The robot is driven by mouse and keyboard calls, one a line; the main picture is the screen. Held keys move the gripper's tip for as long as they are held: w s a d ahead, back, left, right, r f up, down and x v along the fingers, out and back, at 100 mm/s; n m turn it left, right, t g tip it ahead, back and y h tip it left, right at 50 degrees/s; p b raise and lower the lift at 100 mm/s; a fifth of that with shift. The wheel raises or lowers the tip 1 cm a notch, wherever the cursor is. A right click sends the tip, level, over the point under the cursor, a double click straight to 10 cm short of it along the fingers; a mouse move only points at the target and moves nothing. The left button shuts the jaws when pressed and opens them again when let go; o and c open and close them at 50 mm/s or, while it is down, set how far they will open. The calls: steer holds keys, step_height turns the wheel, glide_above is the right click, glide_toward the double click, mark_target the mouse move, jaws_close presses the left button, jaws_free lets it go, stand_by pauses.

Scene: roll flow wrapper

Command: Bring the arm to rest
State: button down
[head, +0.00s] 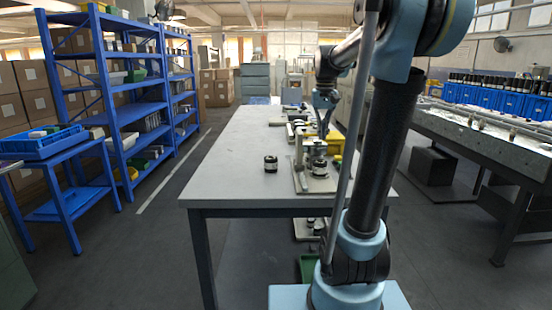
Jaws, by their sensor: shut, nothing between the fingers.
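My arm rises from the bottom right of the head view, bends at the top and reaches back over the grey workbench (228,165). My gripper (324,128) is small and far off, pointing down above the bench near a beige bench fixture (299,160). It is shut with nothing in it. Its fingertips are hard to make out against the items behind. A dark roll or jar with a pale band (271,164) stands upright alone on the bench, left of the fixture. A similar dark piece (320,168) sits at the fixture, apart from my gripper.
A yellow bin (336,143) and several small items stand behind the fixture. The bench's left half is clear. Blue shelves (122,115) and a blue side table (65,185) stand left. A second bench with blue bins (505,103) stands right. A green bin (308,267) is under the workbench.

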steer(key=s+f+t, duration=0.1)
steer(key=s+f, duration=2.2)
steer(key=s, duration=0.3)
steer(key=shift+s+t, duration=0.4)
steer(key=shift+w+f, duration=0.2)
steer(key=shift+w, duration=0.25)
